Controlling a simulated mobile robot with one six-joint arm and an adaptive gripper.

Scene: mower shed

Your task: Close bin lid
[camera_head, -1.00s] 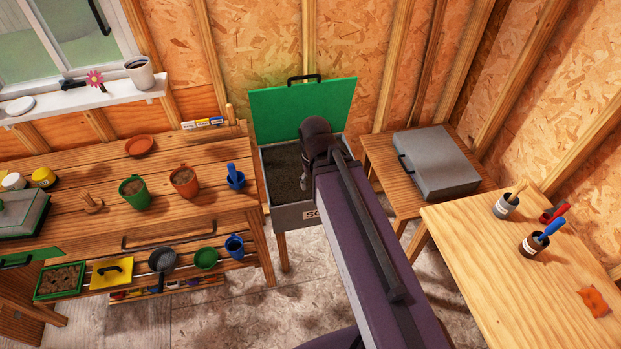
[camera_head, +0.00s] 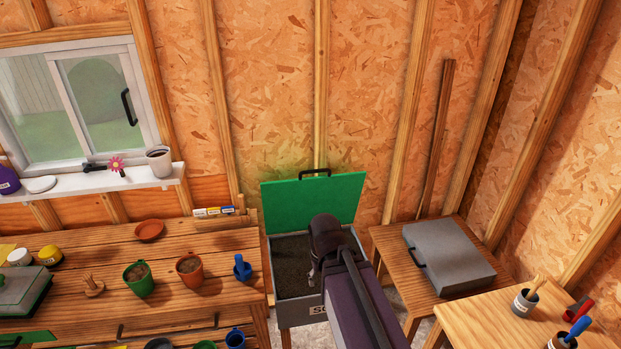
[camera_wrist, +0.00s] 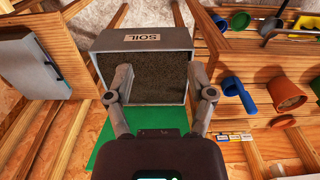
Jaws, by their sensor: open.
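The soil bin (camera_head: 299,313) is a grey box with a "SOIL" label, filled with dark soil, standing between the workbench and a small side table. Its green lid (camera_head: 314,203) stands open, upright against the wall, with a black handle (camera_head: 315,172) on its top edge. My arm reaches over the bin from the front right. My gripper (camera_head: 313,277) hangs over the bin opening, in front of the lid. In the wrist view my gripper (camera_wrist: 160,94) has its fingers spread apart over the soil, with nothing between them. The bin (camera_wrist: 145,40) and part of the green lid (camera_wrist: 102,142) also show there.
The wooden workbench (camera_head: 75,235) on the left holds a green pot, a terracotta pot and a blue scoop near the bin. A grey case (camera_head: 449,257) lies on the side table at right. Another table (camera_head: 480,325) holds brush cups.

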